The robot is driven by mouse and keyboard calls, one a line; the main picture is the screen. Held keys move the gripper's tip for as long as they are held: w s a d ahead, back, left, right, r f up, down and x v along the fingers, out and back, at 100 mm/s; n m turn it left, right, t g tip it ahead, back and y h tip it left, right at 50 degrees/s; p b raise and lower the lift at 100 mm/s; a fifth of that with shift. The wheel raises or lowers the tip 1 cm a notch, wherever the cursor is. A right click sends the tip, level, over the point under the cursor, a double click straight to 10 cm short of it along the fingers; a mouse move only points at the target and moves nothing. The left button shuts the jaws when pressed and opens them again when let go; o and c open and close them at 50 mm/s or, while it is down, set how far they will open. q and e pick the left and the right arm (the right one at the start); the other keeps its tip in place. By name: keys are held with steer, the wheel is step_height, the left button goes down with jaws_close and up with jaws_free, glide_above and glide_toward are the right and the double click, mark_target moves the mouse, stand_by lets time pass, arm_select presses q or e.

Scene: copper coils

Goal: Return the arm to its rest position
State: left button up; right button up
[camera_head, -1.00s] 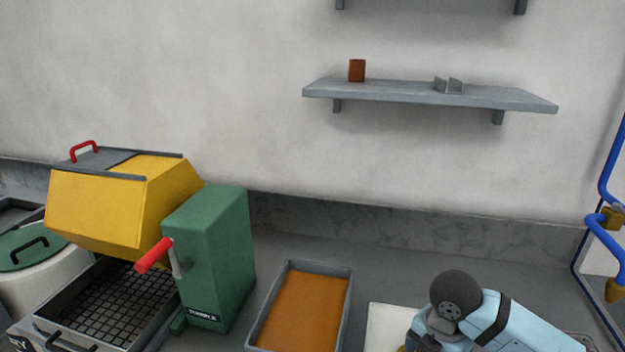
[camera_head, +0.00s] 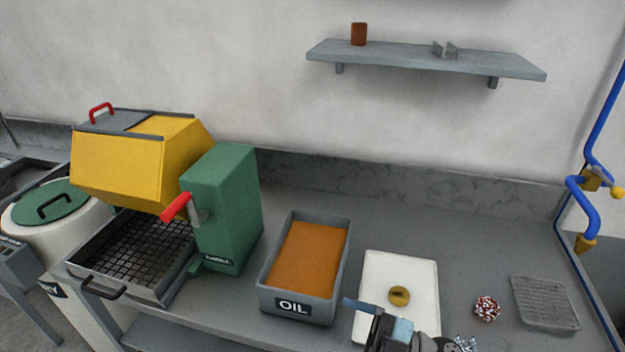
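My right arm comes in at the bottom edge, right of centre, with its dark and light-blue end (camera_head: 385,328) low in front of the white board. Its fingers are not clear enough to tell whether they are open or shut, and I see nothing held. My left gripper is not in view. A small copper-coloured ring (camera_head: 399,295) lies flat on the white board (camera_head: 382,268), just beyond my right arm's end and apart from it.
An oil bin (camera_head: 290,306) stands left of the board. Further left are a green lever box (camera_head: 232,205) and a yellow-hooded grate (camera_head: 140,165). A red-and-white round item (camera_head: 487,308) and a grey rack (camera_head: 545,302) lie to the right. A shelf (camera_head: 400,60) hangs behind.

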steer(key=w+d+f+m+t+h+p, duration=0.2)
steer(key=d+f+m+t+h, duration=0.2)
steer(key=d+m+t+h, duration=0.55)
steer(key=s+d+f+m+g+h+p, duration=0.1)
steer(key=s+f+m+h, duration=0.3)
steer(key=f, duration=0.4)
steer(key=s+d+f+m+g+h+p, duration=0.1)
steer(key=s+d+f+m+g+h, duration=0.1)
steer(key=s+f+m, duration=0.4)
step_height(320, 180, down, 2)
steer(key=shift+s+d+f+m+h, duration=0.1)
steer(key=shift+s+d+m+h, duration=0.2)
steer(key=shift+d+h, duration=0.55)
